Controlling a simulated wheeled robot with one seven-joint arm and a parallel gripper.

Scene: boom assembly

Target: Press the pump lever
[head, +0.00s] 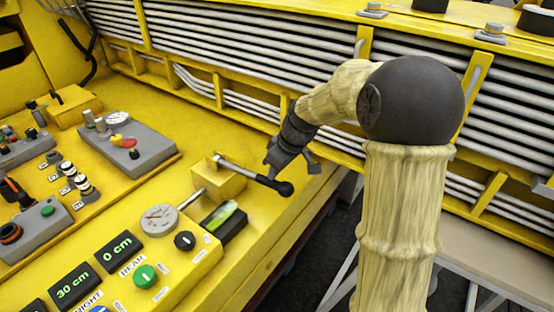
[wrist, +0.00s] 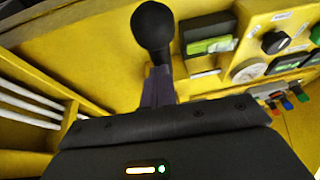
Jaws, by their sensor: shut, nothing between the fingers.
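The pump lever (head: 252,176) is a dark rod with a black ball knob, sticking out to the right from a yellow block (head: 220,180) on the panel. My gripper (head: 275,164) is shut and empty, pointing down just behind the lever near its knob end. In the wrist view the black knob (wrist: 153,27) shows just past the tips of my gripper (wrist: 158,80). The fingers hide most of the lever's rod there. I cannot tell whether the fingers touch the lever.
A round gauge (head: 159,219), a black box with a green display (head: 224,221) and a black dial (head: 185,241) sit close in front of the lever. Yellow railing with grey pipes (head: 230,60) runs behind my arm. The panel's right edge drops off beside the knob.

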